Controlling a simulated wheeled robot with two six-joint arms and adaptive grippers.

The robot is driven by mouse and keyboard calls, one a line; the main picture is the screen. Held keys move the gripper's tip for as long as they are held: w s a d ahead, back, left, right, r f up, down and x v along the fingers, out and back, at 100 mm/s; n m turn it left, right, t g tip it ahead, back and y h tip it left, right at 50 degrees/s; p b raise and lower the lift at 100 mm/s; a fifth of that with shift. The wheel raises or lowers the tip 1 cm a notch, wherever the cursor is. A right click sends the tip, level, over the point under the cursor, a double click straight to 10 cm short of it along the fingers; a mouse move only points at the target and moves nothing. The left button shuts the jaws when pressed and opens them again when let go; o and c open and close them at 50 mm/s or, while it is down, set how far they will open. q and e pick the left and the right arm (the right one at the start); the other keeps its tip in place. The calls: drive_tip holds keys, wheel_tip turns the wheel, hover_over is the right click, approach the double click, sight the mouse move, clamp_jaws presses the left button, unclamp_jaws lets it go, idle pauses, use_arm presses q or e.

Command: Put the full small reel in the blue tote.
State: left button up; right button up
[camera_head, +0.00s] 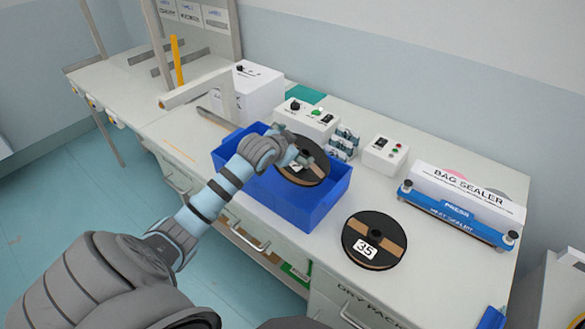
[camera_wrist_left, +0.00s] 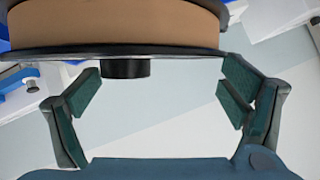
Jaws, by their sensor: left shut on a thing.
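A black-flanged reel with a tan winding (camera_head: 303,173) hangs over the blue tote (camera_head: 312,212), slightly tilted. My left gripper (camera_head: 298,157) is shut on it from above. In the left wrist view the reel (camera_wrist_left: 120,25) fills the top edge, with its dark flange and hub facing the fingers (camera_wrist_left: 165,95). Its label is partly hidden by the gripper. The tote stands open on the bench; its inside is partly hidden by my arm and the reel. A second, larger-looking reel marked 35 (camera_head: 374,240) lies flat on the bench right of the tote. My right gripper is not in view.
A bag sealer (camera_head: 462,200) stands at the bench's right. White control boxes (camera_head: 306,118) (camera_head: 384,156) stand behind the tote. A larger white box (camera_head: 258,92) and an upright frame (camera_head: 228,97) are at the back left. Bare bench (camera_head: 440,262) shows right of the 35 reel.

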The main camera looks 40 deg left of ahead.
sight(282, 174)
use_arm(q)
wheel_tip(282, 174, down, 9)
drive_tip(key=b, duration=0.1)
drive_tip(key=shift+w+f, duration=0.1)
drive_tip(key=o, duration=1.4)
drive_tip(key=shift+f, duration=0.1)
drive_tip(key=shift+d, duration=0.1)
drive_tip(key=p+v, duration=0.3)
drive_tip(key=v, duration=0.9)
